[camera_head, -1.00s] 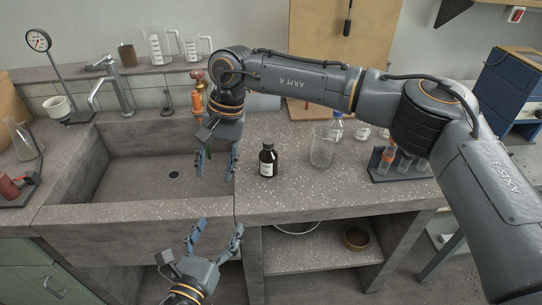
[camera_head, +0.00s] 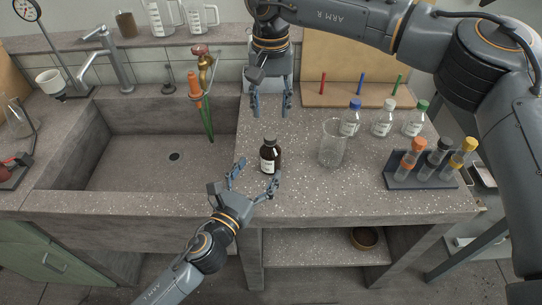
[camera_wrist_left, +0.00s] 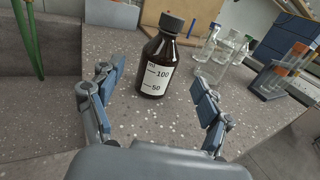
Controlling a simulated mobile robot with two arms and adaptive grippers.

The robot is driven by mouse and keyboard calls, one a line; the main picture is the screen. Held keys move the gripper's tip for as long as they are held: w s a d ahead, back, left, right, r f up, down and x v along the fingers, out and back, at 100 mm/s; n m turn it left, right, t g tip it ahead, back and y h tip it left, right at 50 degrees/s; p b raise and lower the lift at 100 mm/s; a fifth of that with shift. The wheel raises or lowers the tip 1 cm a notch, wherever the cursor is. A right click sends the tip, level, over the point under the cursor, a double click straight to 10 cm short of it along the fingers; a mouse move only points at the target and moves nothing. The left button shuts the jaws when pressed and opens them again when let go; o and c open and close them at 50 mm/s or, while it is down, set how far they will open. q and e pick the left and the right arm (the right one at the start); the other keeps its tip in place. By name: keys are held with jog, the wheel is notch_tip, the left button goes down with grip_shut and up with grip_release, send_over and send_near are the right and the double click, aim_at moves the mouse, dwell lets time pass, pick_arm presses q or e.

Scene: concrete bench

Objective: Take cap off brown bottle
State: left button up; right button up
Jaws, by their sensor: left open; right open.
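The brown bottle (camera_head: 270,158) stands upright on the speckled bench, right of the sink, with a black cap (camera_head: 269,142) on it. The left wrist view shows the bottle (camera_wrist_left: 158,65) with its white graduated label and its dark cap (camera_wrist_left: 172,22). My left gripper (camera_head: 256,176) is open in front of the bottle; in the left wrist view the bottle stands just beyond and between its spread fingers. My right gripper (camera_head: 270,108) is open and empty, fingers pointing down, behind the bottle and apart from it.
A glass beaker (camera_head: 332,146) stands right of the bottle. Behind it are bottles with blue (camera_head: 350,118), white (camera_head: 384,118) and green (camera_head: 416,118) caps. A tube rack (camera_head: 420,178) stands at the right. The sink (camera_head: 150,165) lies left. Bench between bottle and front edge is clear.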

aim_at(266, 160)
pick_arm(q)
jog(key=x, duration=0.5)
jog(key=shift+w+d, duration=0.15)
jog(key=shift+w, duration=0.1)
pick_arm(e)
jog(key=shift+s+r, duration=0.1)
jog(key=shift+s, duration=0.05)
pick_arm(q)
jog(key=shift+w+d, duration=0.3)
jog(key=shift+w, duration=0.3)
jog(key=shift+c, duration=0.5)
